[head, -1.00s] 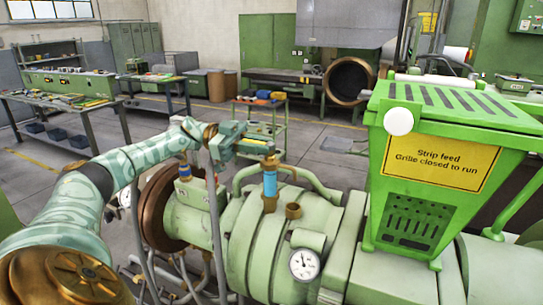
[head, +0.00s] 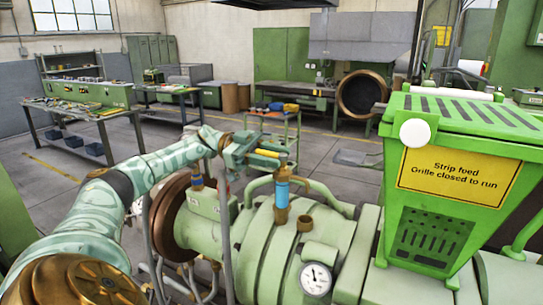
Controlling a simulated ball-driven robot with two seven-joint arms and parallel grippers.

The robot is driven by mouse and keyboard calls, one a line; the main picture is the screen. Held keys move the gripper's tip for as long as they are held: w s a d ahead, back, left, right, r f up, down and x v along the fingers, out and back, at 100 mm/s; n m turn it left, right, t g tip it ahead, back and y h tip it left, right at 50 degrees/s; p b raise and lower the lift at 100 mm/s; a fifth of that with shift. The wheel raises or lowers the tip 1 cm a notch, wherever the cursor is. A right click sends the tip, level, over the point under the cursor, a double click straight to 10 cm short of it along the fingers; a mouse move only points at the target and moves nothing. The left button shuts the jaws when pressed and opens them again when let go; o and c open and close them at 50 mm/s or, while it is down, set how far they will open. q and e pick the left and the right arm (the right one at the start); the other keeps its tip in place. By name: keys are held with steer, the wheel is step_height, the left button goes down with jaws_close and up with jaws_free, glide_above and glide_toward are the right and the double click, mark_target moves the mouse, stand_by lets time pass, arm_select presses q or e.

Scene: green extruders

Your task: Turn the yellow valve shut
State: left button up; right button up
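The yellow valve shows as a short yellow lever (head: 267,153) at the top of an upright brass and blue fitting (head: 282,190), on the pale green barrel. My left gripper (head: 262,154) is at this lever, its green fingers reaching from the left toward the top of the fitting. Yellow shows between the fingers, but I cannot tell whether they press on it. The lever's far end and pivot are partly hidden. My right gripper is not in view.
A green hopper (head: 440,190) with a yellow sign stands at the right. A pressure gauge (head: 316,279) and an open brass stub (head: 305,223) sit close to the fitting. A grey upright pipe (head: 223,215) runs below my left wrist. A tool cart (head: 272,132) stands behind.

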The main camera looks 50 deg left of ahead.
mark_target(256, 152)
arm_select(q)
steer(key=b+v, duration=0.2)
steer(key=v, duration=0.4)
steer(key=shift+a+f, duration=0.1)
steer(key=shift+a, duration=0.1)
steer(key=shift+s+a, duration=0.25)
steer(key=shift+a, duration=0.25)
